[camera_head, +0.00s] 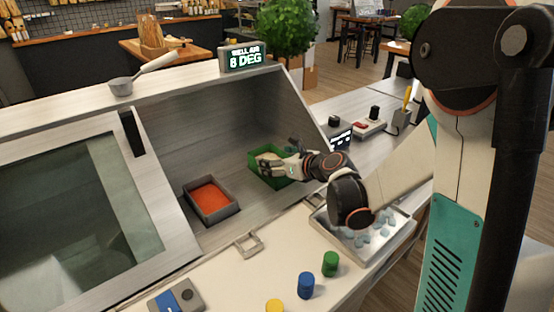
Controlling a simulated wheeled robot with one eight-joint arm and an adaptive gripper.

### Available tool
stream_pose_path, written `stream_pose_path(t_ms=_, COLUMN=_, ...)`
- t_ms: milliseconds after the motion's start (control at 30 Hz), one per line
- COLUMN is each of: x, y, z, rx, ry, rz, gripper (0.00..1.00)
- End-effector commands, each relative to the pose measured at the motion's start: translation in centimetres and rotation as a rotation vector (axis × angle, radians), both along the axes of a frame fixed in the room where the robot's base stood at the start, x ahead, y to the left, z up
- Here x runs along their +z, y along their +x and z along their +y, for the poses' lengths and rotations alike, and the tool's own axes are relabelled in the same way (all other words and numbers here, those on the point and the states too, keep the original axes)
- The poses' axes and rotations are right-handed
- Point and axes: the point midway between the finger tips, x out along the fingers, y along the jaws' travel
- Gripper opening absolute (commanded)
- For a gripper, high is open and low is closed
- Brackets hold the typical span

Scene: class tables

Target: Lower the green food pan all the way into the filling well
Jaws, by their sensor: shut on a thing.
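The green food pan (254,172) is at the right side of the recessed prep counter, with pale contents partly visible inside. My gripper (268,160) reaches in from the right and is shut on the pan, with its fingers over the pan's near right part. The grip point itself is hard to see. The filling well's opening is hidden by the pan and my gripper, so I cannot tell how deep the pan sits. The green walls still show above the grey counter surface (240,205).
A grey pan with orange filling (210,198) sits to the left. A square metal frame (249,245) lies on the front ledge. Blue (306,285), green (330,263) and yellow (275,306) pots stand at the front. A metal tray (400,228) with bluish pieces lies below my arm.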

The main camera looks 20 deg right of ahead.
Motion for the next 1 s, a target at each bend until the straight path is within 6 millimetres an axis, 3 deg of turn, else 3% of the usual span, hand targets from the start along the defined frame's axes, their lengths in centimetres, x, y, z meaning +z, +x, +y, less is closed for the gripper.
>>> stream_pose_path(t_ms=1000, x=-1.3, y=0.0, z=0.0, rx=0.000, ry=0.001, rz=-0.001, gripper=0.13)
